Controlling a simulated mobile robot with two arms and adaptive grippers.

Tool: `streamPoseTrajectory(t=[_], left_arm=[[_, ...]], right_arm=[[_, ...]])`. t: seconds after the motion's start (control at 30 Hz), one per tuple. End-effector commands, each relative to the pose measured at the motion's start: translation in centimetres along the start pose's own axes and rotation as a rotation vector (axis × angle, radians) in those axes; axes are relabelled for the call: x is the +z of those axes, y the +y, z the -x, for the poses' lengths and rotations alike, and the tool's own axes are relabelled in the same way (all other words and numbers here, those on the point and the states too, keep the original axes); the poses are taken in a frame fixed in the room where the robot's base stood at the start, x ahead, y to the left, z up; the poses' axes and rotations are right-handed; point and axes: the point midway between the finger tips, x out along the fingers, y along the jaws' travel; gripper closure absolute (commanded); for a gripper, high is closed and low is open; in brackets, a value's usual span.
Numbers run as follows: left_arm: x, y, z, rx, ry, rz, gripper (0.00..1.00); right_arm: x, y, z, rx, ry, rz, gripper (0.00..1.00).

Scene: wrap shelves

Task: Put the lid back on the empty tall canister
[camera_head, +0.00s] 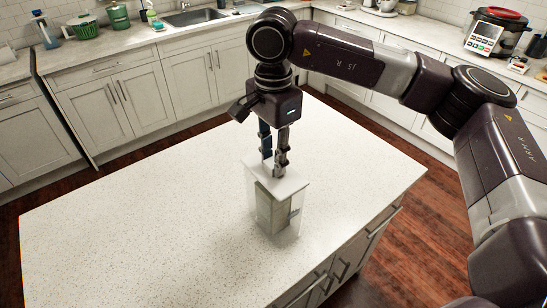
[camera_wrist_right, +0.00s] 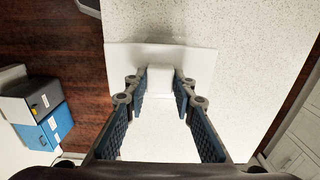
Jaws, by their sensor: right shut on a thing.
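The tall canister (camera_head: 281,222) is clear-walled and stands upright on the island counter in the head view. A grey-green panel shows through its walls; I cannot tell whether it is inside or behind. The square white lid (camera_head: 288,188) is at the canister's top, roughly level. I cannot tell whether it rests on the rim or hangs just above it. My right gripper (camera_head: 274,167) points down from above, shut on the lid's handle. In the right wrist view, the lid (camera_wrist_right: 120,58) spreads beneath the fingers (camera_wrist_right: 160,77), with its white block-like handle between them. My left gripper is out of view.
The speckled white island (camera_head: 130,215) is bare around the canister. Its right edge (camera_head: 385,205) is not far away. Back counters hold a sink (camera_head: 195,17), green containers (camera_head: 85,27) and a red-lidded cooker (camera_head: 495,32). Blue and grey boxes (camera_wrist_right: 57,123) show low in the wrist view.

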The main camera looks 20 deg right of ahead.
Motion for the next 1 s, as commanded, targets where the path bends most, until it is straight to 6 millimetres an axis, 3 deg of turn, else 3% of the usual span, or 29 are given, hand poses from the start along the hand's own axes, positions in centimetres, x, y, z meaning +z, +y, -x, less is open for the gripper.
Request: streamPoseTrajectory(t=[0.4,0.43,0.6,0.8,1.0], left_arm=[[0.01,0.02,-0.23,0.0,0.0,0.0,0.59],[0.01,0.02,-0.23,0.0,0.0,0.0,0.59],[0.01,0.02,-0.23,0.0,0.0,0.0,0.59],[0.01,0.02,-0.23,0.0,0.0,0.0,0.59],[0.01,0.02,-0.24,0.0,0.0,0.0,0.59]], right_arm=[[0.01,-0.01,-0.12,0.0,0.0,0.0,1.0],[0.01,-0.01,-0.12,0.0,0.0,0.0,0.75],[0.0,-0.01,-0.12,0.0,0.0,0.0,0.56],[0.0,-0.01,-0.12,0.0,0.0,0.0,0.56],[-0.01,0.0,-0.15,0.0,0.0,0.0,0.35]])
